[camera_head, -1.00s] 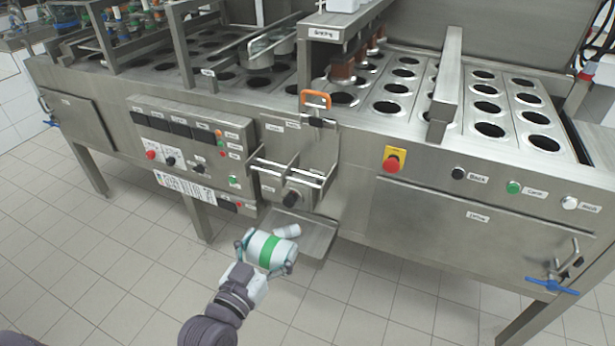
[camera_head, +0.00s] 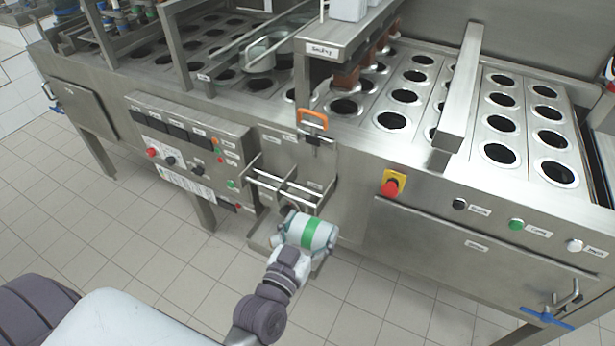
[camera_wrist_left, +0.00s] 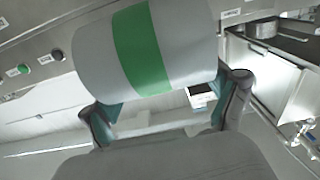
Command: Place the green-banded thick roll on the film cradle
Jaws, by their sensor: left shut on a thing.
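The green-banded thick roll (camera_head: 311,233) is pale grey-white with a green band around its middle. My left gripper (camera_head: 306,240) is shut on it, holding it in front of the machine. In the left wrist view the roll (camera_wrist_left: 145,48) lies crosswise between the two fingers. The film cradle (camera_head: 291,187), a metal frame with bars, sticks out from the machine front. The roll is just below and in front of the cradle in the head view and partly covers its lower part. I cannot tell whether they touch. My right gripper is not in view.
A metal tray (camera_head: 262,240) sits under the cradle, partly hidden by the roll. An orange-handled latch (camera_head: 313,119) is above it. A button panel (camera_head: 190,148) is to the left, a red stop button (camera_head: 390,188) to the right. The tiled floor in front is clear.

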